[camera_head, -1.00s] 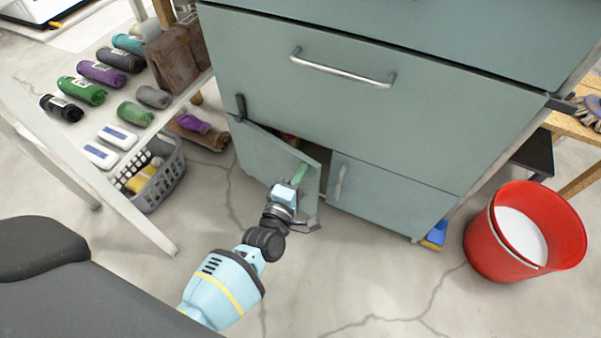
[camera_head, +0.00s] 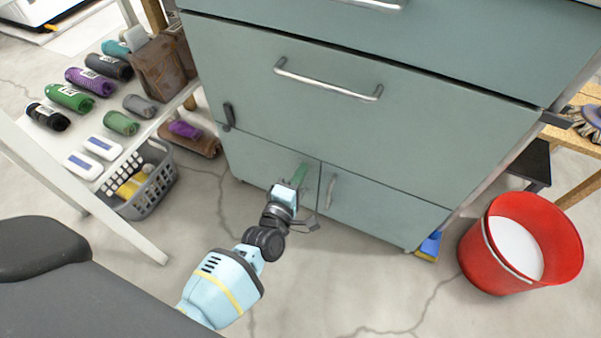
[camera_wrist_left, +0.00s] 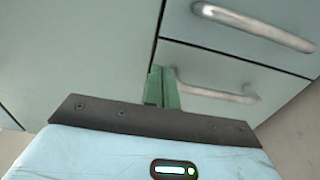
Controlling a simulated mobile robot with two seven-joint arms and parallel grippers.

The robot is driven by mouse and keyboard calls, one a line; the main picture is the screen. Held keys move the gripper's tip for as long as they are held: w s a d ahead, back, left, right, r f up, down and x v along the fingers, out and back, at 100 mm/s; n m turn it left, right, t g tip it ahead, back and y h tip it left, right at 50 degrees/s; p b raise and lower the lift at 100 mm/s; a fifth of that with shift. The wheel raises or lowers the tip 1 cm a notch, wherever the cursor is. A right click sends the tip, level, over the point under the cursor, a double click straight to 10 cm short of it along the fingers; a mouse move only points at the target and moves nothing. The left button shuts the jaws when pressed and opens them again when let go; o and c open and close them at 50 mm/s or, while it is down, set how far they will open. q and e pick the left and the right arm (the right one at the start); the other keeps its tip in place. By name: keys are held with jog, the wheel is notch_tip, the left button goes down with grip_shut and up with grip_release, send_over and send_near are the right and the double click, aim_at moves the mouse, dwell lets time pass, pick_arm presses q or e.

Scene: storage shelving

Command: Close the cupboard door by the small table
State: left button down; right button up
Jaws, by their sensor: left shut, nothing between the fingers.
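The grey-green cupboard (camera_head: 350,120) stands in the middle of the head view. Its lower left door (camera_head: 250,160) lies about flush with the front, beside the lower right door (camera_head: 375,200) with its metal handle. My left gripper (camera_head: 299,176) is shut and empty, its green fingers at the right edge of the left door. In the left wrist view the green fingers (camera_wrist_left: 162,88) are together, close to the seam between the doors. They hide part of the left door's edge, and I cannot tell whether they touch it. My right gripper is not in view.
A red bucket (camera_head: 520,245) stands on the floor at the right. The floor in front of the cupboard is clear.

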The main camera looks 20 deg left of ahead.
pick_arm(q)
jog(key=s+p, duration=0.2)
jog(key=s, duration=0.6)
jog(key=shift+p, duration=0.3)
